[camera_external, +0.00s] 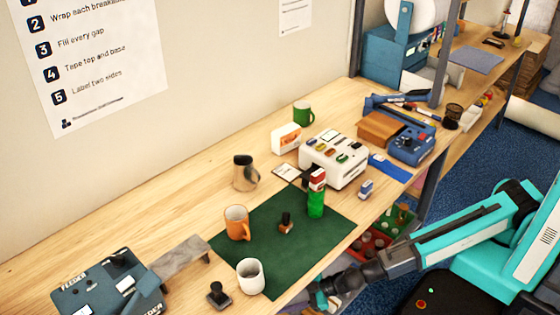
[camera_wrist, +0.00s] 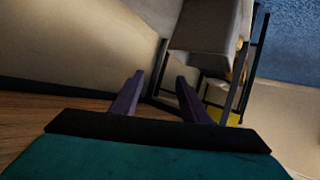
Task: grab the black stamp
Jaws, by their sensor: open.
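A black stamp (camera_external: 218,294) stands upright on the wooden table near its front edge, left of the white mug. A second small stamp with a dark handle and brownish base (camera_external: 286,224) stands on the green mat (camera_external: 305,248). My gripper (camera_external: 318,298) is at the table's front edge, right of the white mug and apart from both stamps. In the wrist view its two purple fingers (camera_wrist: 158,92) are spread with nothing between them. No stamp shows in the wrist view.
A white mug (camera_external: 251,275) stands between my gripper and the black stamp. An orange mug (camera_external: 237,223), a green cylinder (camera_external: 316,203) and a metal jug (camera_external: 244,173) stand nearby. A blue-grey feeder device (camera_external: 105,285) and a grey bracket (camera_external: 180,258) lie to the left.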

